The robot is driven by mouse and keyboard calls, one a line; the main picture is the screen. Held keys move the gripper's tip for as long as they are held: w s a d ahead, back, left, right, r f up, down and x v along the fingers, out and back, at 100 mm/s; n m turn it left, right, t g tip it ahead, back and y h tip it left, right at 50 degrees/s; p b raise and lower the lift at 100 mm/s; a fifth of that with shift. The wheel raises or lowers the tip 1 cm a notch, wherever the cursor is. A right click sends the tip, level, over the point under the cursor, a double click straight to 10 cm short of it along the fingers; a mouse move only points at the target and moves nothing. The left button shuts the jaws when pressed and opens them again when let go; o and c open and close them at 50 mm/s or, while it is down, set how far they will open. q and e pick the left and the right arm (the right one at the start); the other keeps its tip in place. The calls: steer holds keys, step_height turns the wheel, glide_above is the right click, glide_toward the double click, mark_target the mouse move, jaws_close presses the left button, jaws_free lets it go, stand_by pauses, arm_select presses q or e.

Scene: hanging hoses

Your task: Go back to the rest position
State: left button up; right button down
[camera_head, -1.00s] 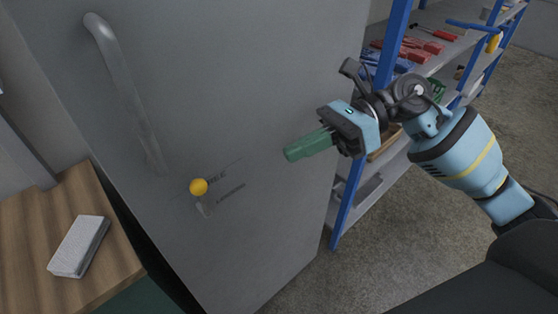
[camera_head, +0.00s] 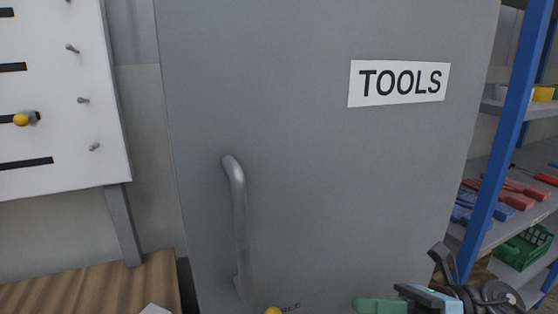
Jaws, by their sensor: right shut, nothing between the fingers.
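My right gripper (camera_head: 375,304) is at the bottom edge of the head view, right of centre, in front of the grey cabinet. Its green fingers point left and are shut with nothing between them. Much of the right arm is cut off by the lower edge. My left gripper is out of view. The grey cabinet door (camera_head: 320,180) fills the middle, with a long vertical handle (camera_head: 238,220) and a white TOOLS label (camera_head: 399,83). A yellow ball (camera_head: 273,310) shows low on the door, partly cut off.
A blue-framed shelf (camera_head: 508,125) with red and blue tools (camera_head: 515,194) and a green basket (camera_head: 524,247) stands to the right.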

steer(key=s+d+f+m+t+h+p, duration=0.2)
steer(key=f+m+t+h, duration=0.55)
steer(key=m, duration=0.85)
steer(key=s+d+f+m+t+h+p, duration=0.1)
steer(key=s+d+f+m+t+h, duration=0.2)
steer(key=f+m+t, duration=1.05)
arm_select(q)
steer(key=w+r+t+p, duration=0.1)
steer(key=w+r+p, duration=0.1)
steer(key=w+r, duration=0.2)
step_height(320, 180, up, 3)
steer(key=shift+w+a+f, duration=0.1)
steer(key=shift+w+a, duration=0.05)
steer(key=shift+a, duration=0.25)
arm_select(e)
steer(key=s+f+m+g+h, duration=0.3)
steer(key=s+f+m+g, duration=0.3)
steer(key=s, duration=0.4)
steer(key=s+f+m+g+h, duration=0.3)
steer(key=s+f+m+g, duration=0.4)
steer(key=s+f+m, duration=0.1)
steer(key=s+f, duration=0.1)
steer(key=s, duration=0.1)
steer(key=shift+s+d+m, duration=0.3)
steer(key=shift+d+m, duration=0.05)
steer(key=shift+h, duration=0.25)
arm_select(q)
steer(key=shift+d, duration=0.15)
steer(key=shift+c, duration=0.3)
